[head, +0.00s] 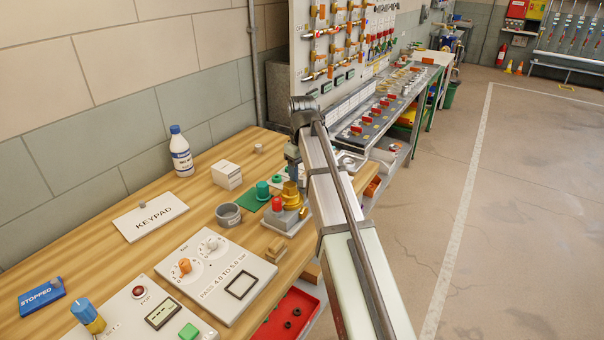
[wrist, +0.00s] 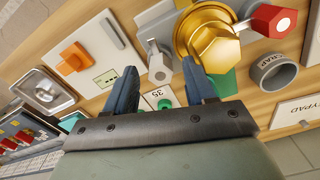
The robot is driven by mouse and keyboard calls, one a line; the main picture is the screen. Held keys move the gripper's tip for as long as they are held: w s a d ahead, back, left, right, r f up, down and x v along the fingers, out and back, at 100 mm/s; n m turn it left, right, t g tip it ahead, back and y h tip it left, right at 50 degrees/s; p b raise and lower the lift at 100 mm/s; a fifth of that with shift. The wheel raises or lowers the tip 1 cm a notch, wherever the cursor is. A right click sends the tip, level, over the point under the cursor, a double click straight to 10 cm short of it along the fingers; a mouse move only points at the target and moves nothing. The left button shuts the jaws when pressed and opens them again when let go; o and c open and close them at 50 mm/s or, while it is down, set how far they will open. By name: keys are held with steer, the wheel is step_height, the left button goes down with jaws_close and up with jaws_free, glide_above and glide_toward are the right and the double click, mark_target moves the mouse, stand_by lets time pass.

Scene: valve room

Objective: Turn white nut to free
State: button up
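A pale grey-white nut (wrist: 159,72) on a grey mount shows in the wrist view, in the gap between my fingers and slightly beyond their tips. My gripper (wrist: 160,75) is open, with one blue finger on each side of this gap. It seems empty, and I cannot tell whether a finger touches the nut. In the head view my gripper (head: 292,153) is partly hidden by my arm, above the bench. I cannot make out the nut there.
A gold hexagonal fitting (wrist: 214,46) stands close by the right finger, with a red knob (wrist: 272,20) beyond. A green nut (wrist: 164,103) and an orange knob (wrist: 75,58) are near. A grey cup (head: 229,214) and a white bottle (head: 181,152) stand on the bench.

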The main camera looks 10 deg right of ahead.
mark_target(302, 177)
steer(key=shift+r, duration=0.1)
steer(key=shift+r, duration=3.7)
